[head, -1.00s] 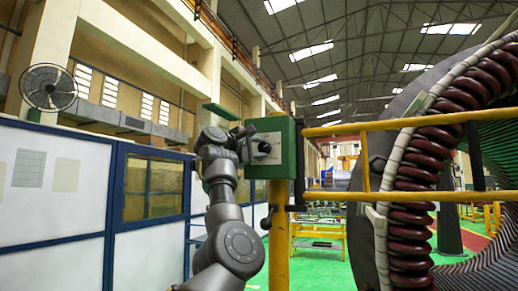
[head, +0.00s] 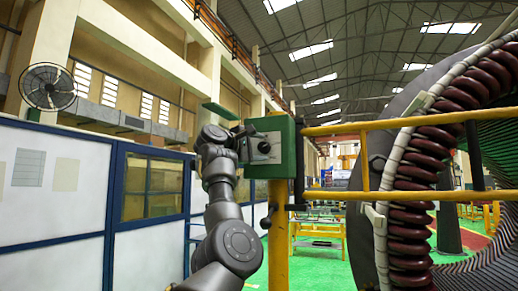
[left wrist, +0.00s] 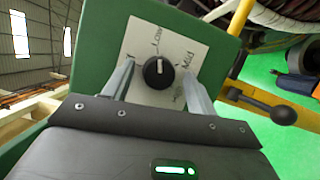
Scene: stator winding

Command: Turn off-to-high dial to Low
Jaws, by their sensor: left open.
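The black round dial (left wrist: 158,73) sits on a white label plate on the green control box (left wrist: 105,35). It also shows on the box front in the head view (head: 264,147). In the left wrist view its white pointer mark points up, toward the "Low" lettering; "Mid" (left wrist: 187,57) is to its right. Lettering at lower right is partly hidden by a finger. My left gripper (left wrist: 158,85) is open, its fingers on either side of the dial and apart from it. In the head view the left gripper (head: 246,140) is just left of the box.
The box stands on a yellow post (head: 279,235) with yellow rails (head: 400,122) to its right. A black-knobbed lever (left wrist: 283,114) juts out beside the box. The large stator with dark red coils (head: 412,185) stands at right.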

